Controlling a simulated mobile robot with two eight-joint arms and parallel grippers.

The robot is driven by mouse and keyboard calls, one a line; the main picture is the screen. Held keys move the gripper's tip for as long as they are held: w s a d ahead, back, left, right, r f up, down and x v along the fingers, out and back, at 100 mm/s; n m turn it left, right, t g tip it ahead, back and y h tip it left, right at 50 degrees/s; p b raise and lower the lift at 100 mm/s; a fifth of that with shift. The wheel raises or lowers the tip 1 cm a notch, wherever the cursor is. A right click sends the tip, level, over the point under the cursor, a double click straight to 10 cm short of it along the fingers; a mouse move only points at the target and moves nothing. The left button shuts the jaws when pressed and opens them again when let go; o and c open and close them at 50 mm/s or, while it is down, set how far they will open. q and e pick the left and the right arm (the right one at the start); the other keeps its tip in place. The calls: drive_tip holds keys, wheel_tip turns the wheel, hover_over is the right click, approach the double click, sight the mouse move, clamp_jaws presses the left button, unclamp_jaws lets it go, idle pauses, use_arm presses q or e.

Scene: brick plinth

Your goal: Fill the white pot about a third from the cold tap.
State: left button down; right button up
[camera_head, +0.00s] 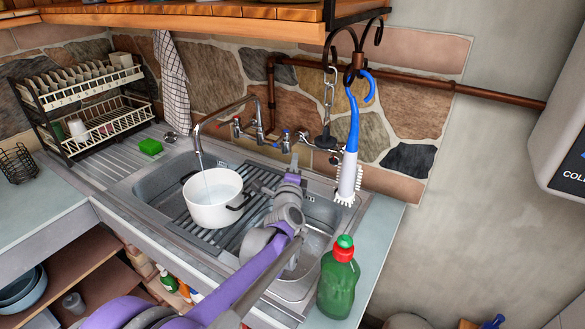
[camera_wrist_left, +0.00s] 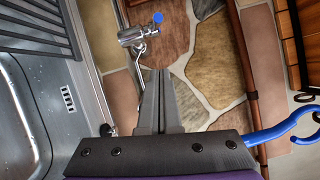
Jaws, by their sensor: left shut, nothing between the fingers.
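The white pot (camera_head: 212,212) with dark handles stands upright on the dark rack in the sink, under the spout (camera_head: 222,114). The cold tap's blue knob (camera_head: 286,136) is on the wall behind the sink; in the left wrist view the blue knob (camera_wrist_left: 158,17) is just beyond my fingertips. My left gripper (camera_wrist_left: 160,75) is shut and empty, close to the tap but apart from it. My right gripper is out of view.
A red tap knob (camera_head: 236,125) is left of the blue one. A blue-handled brush (camera_head: 349,150) hangs right of my left gripper. A green bottle (camera_head: 338,283) stands at the sink's right. A green sponge (camera_head: 150,147) and dish rack (camera_head: 85,110) are left.

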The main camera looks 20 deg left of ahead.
sight(281, 140)
use_arm(q)
drive_tip(key=w+a, duration=0.1)
drive_tip(key=w+a+p, duration=0.1)
drive_tip(key=a, duration=0.1)
drive_tip(key=w+a+r+p, duration=0.1)
drive_tip(key=a, duration=0.1)
drive_tip(key=shift+w, duration=0.15)
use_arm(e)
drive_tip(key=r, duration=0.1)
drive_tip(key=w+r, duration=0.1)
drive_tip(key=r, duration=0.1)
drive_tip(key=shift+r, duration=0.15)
